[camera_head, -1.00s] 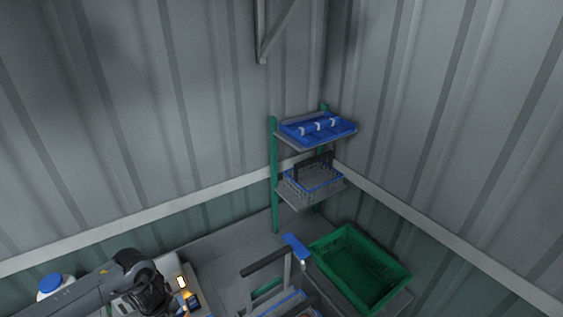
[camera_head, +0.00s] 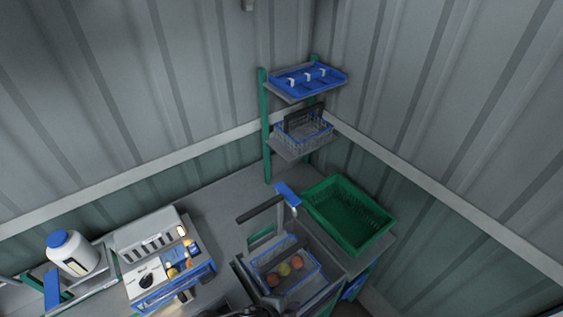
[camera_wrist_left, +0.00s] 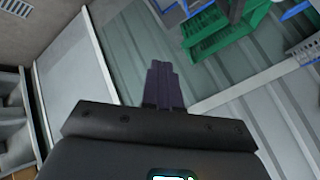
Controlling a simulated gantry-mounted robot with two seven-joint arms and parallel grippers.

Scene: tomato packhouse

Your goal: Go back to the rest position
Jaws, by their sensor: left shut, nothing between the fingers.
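My left gripper (camera_wrist_left: 162,72) shows in the left wrist view with its dark fingers together and nothing between them. It points out over empty space, with the ribbed wall behind it. In the head view only a dark piece of my arm shows at the bottom edge, and the fingers cannot be made out there. My right gripper is in neither view now.
A blue-trimmed basket (camera_head: 314,266) with several tomatoes sits at the bottom centre. A green crate (camera_head: 384,237) stands right of it. A bench machine (camera_head: 150,262) and a white jar (camera_head: 88,262) stand left. A corner rack holds a blue tray (camera_head: 331,87) and wire basket (camera_head: 276,128).

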